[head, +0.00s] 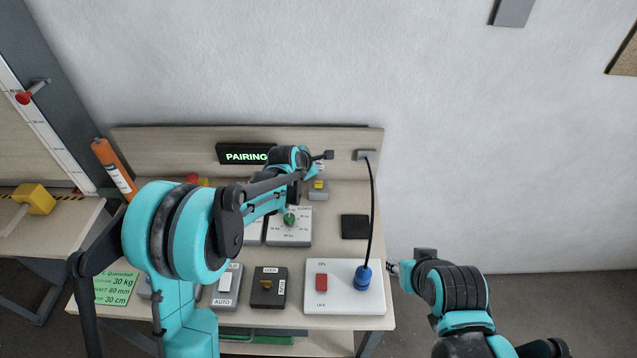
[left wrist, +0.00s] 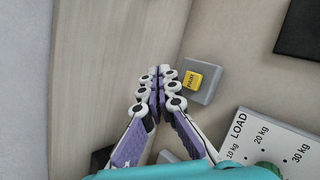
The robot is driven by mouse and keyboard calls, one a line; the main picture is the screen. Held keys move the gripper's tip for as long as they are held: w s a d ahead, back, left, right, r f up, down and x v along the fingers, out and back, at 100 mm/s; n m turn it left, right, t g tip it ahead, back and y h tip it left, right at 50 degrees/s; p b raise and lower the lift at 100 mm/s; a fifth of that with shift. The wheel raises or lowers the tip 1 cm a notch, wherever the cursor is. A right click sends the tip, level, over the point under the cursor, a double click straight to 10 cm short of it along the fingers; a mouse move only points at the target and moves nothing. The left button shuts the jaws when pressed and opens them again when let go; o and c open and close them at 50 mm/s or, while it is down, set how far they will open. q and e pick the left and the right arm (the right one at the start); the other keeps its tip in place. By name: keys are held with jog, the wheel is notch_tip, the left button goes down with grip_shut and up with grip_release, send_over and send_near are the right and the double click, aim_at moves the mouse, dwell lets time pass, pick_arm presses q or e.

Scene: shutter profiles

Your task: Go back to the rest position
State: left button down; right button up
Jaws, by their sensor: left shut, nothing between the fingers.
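My left gripper (head: 320,165) reaches over the back of the workbench, near a grey box with a yellow button (head: 318,185). In the left wrist view the left gripper's fingers (left wrist: 160,75) are together with nothing between them. The yellow button, marked PAIR (left wrist: 191,79), is just right of the fingertips there. My right gripper (head: 393,268) is at the right edge of the bench, beside the white switch panel (head: 340,300). Its fingers are too small to tell open from shut.
A lit PAIRING display (head: 246,155) stands at the back. A dial box (head: 290,226), a black pad (head: 355,227), a lock switch (head: 268,288) and a blue plug (head: 363,277) with an upright black cable are on the bench. My left arm hides the bench's left part.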

pick_arm(q)
jog(key=s+a+r+m+y+b, duration=0.1)
jog(key=s+a+r+m, duration=0.35)
jog(key=s, duration=0.35)
jog(key=s+a+r+m+y+b, duration=0.1)
jog(key=s+a+r+m, duration=0.25)
jog(key=s+m, duration=0.4)
jog(key=s+a+f+m, duration=0.1)
jog(key=s+a+m, duration=0.1)
jog(key=s, duration=0.5)
jog(key=s+a+f+m+g+y+b, duration=0.1)
jog(key=s+a+f+m, duration=0.1)
jog(key=s, duration=0.5)
jog(key=s+a+f+m+b, duration=0.1)
jog(key=s+a+f+m, duration=0.1)
jog(key=s+a+m, duration=0.2)
jog(key=s+m, duration=0.2)
jog(key=s, duration=0.1)
jog(key=shift+s+y, duration=0.25)
jog(key=shift+y, duration=0.15)
